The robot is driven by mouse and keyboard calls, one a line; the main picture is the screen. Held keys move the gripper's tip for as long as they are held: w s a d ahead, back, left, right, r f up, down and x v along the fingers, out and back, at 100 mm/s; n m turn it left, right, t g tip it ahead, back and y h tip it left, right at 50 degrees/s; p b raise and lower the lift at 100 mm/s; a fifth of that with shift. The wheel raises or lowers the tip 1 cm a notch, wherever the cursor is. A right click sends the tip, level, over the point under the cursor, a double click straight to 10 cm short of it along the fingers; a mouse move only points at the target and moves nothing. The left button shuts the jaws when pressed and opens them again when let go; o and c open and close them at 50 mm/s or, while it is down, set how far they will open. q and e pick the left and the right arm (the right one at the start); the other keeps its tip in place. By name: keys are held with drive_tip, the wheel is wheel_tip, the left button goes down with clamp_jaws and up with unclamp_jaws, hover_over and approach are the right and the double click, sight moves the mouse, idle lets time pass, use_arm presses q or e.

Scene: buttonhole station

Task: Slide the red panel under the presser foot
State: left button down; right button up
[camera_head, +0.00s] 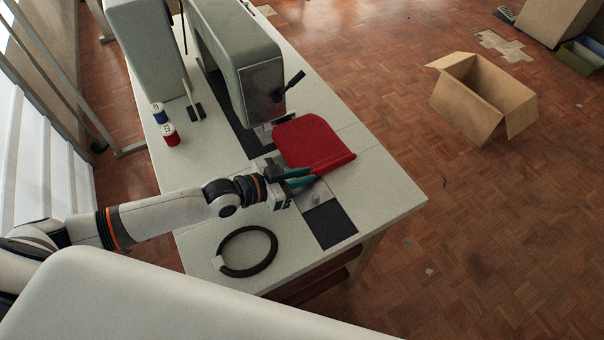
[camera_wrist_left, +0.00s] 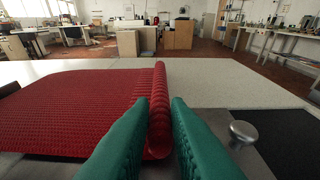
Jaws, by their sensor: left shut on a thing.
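The red panel (camera_head: 304,140) lies on the table beside the sewing machine (camera_head: 236,60), its far part close to the machine's needle end. Its rolled near edge is at my left gripper (camera_head: 303,177). In the left wrist view the red panel (camera_wrist_left: 75,108) spreads flat to the left, and its raised rolled edge stands between the green fingers of my left gripper (camera_wrist_left: 160,125), which is shut on it. The presser foot (camera_head: 264,130) is small and partly hidden near the panel's left edge; I cannot tell whether the panel is under it. My right gripper is not in view.
A dark ring (camera_head: 248,251) lies on the near table (camera_head: 385,195). Blue (camera_head: 160,113) and red (camera_head: 170,135) thread spools stand at the left edge. A metal knob (camera_wrist_left: 243,132) is right of the fingers. An open cardboard box (camera_head: 470,105) sits on the floor.

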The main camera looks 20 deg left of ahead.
use_arm(q)
drive_tip(key=c, duration=1.3)
unclamp_jaws()
drive_tip(key=v, duration=1.2)
drive_tip(key=shift+s+r, duration=0.1)
